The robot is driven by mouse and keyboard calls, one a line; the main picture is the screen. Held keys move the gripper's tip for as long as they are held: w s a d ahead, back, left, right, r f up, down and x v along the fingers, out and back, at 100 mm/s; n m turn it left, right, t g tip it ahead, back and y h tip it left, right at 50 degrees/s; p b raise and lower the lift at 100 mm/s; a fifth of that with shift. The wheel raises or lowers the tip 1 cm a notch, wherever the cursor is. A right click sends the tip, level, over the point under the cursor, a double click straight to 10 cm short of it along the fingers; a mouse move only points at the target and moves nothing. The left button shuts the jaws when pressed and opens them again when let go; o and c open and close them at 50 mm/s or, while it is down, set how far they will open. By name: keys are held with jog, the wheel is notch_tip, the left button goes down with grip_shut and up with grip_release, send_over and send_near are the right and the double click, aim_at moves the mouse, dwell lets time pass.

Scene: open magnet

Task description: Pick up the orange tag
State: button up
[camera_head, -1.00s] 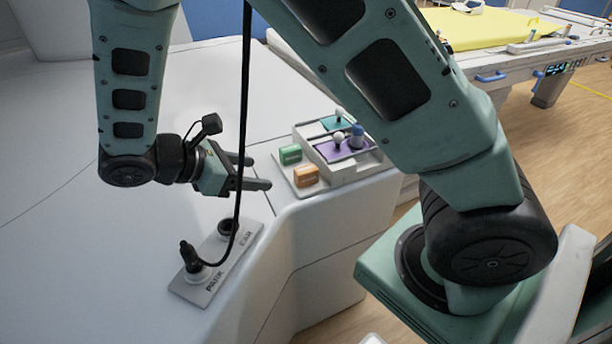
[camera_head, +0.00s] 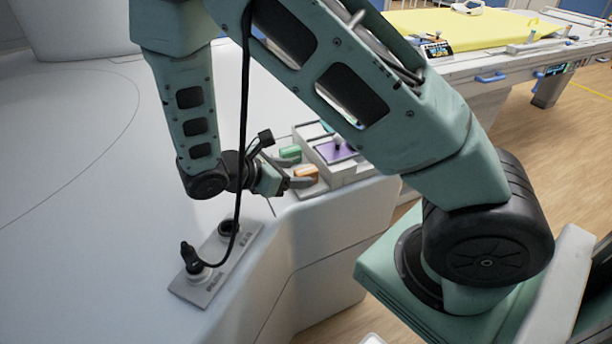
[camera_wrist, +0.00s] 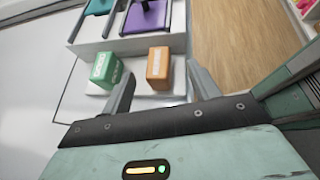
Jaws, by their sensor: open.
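The orange tag (camera_head: 307,171) is a small block standing on the low front ledge of a light grey holder (camera_head: 347,172). It also shows upright in the wrist view (camera_wrist: 158,64), with a pale label on its side. My gripper (camera_head: 309,174) is open. In the wrist view (camera_wrist: 160,72) its two fingers stand left and right of the orange tag, with gaps beside it. The tag lies between or just beyond the fingertips; I cannot tell which. In the head view the gripper hides part of it.
A green tag (camera_wrist: 105,70) stands close to the left finger. Behind are raised purple (camera_wrist: 146,17) and teal (camera_wrist: 99,6) panels with knobs. A black cable (camera_head: 242,120) hangs to a plug on a labelled plate (camera_head: 215,262). A yellow-topped bed (camera_head: 455,30) stands at the back right.

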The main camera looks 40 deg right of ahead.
aim_at(304, 171)
jog(key=shift+x, duration=2.35)
jog(key=shift+w+r, duration=0.1)
jog(key=shift+r, duration=0.05)
jog(key=c, duration=1.3)
jog(key=shift+o, duration=0.2)
jog(key=shift+r, duration=0.1)
